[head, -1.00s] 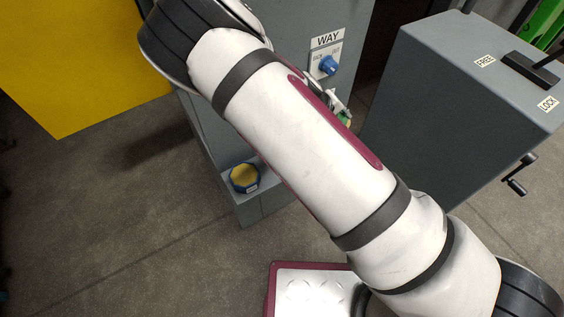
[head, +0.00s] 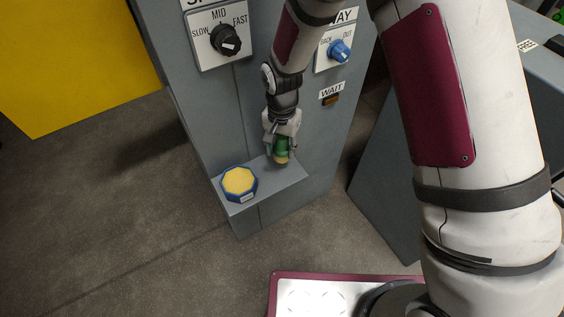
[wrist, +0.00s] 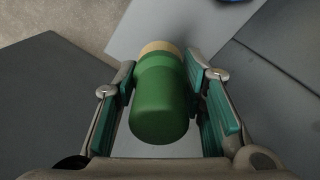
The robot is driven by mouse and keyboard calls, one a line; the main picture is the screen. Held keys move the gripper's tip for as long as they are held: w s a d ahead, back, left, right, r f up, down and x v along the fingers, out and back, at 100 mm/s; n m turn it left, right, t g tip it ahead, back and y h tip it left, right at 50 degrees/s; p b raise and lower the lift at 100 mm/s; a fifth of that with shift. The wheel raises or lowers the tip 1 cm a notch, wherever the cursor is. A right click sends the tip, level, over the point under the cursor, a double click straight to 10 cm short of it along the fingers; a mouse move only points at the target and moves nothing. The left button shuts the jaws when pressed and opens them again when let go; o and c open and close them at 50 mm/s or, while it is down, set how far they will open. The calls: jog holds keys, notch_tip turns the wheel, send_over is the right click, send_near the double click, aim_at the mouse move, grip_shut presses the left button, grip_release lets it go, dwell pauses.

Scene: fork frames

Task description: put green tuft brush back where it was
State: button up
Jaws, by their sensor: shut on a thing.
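The green tuft brush (wrist: 160,98) is a green rounded cylinder with a pale tan end, held between the two teal-padded fingers of my gripper (wrist: 162,85) in the wrist view. In the head view my gripper (head: 281,140) points down over the right part of a grey ledge (head: 262,188) on the cabinet front. The brush (head: 281,157) shows there, tan end low. I cannot tell whether the tan end touches the ledge.
A blue octagonal piece with a yellow top (head: 239,182) sits on the ledge's left part. Above are a black speed knob (head: 226,39), a blue WAY knob (head: 340,51) and a WAIT lamp (head: 330,99). A yellow panel (head: 70,60) stands left. A grey box (head: 395,205) is at right.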

notch_tip(320, 180, down, 6)
jog(key=shift+f+b, duration=0.1)
jog(key=shift+b, duration=0.2)
jog(key=shift+c, duration=0.5)
jog(key=o, duration=1.2)
jog(key=shift+o, duration=0.2)
notch_tip(320, 180, up, 12)
jog(key=shift+r+p, duration=0.1)
jog(key=shift+p, duration=0.6)
